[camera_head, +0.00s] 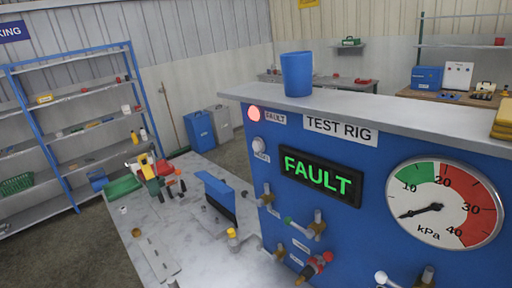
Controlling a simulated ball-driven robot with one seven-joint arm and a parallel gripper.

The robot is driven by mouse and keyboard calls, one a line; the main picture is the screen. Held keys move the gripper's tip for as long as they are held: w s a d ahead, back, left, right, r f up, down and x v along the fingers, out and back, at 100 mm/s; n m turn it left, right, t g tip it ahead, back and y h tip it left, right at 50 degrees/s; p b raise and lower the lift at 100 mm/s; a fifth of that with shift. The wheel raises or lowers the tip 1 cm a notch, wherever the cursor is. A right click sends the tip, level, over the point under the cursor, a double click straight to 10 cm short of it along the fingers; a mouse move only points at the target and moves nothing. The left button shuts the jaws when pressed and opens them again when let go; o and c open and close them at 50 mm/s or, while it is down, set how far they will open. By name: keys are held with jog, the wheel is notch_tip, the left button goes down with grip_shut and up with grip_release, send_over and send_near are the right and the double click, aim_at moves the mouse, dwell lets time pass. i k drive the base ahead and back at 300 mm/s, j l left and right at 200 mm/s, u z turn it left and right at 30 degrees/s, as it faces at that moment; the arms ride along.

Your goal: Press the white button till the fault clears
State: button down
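The white button (257,144) is a small round knob on the left part of the blue test rig panel (370,245). It sits below a lit red lamp (254,113) with a FAULT label. A small white label below the button is too blurred to read for sure. A black display (321,176) shows FAULT in green letters. The round gauge (444,203) reads below 10 kPa. My gripper is not in view, and nothing is seen touching the button.
Hose fittings and valves (318,225) stick out from the lower panel. A blue cup (296,74) stands on the rig's grey top ledge (400,112). A grey bench (150,235) with tools and a blue-black object (216,193) lies left. Blue shelving (75,120) stands behind.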

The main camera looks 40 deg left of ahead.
aim_at(257, 146)
jog(key=i+j, duration=0.1)
jog(key=j, duration=0.25)
jog(key=i+j, duration=0.15)
jog(key=j, duration=0.2)
jog(key=i+j, duration=0.1)
jog(key=j, duration=0.25)
jog(key=i+j, duration=0.15)
jog(key=j, duration=0.2)
jog(key=i+j+u, duration=0.1)
jog(key=j, duration=0.25)
jog(key=i+j, duration=0.15)
jog(key=j, duration=0.2)
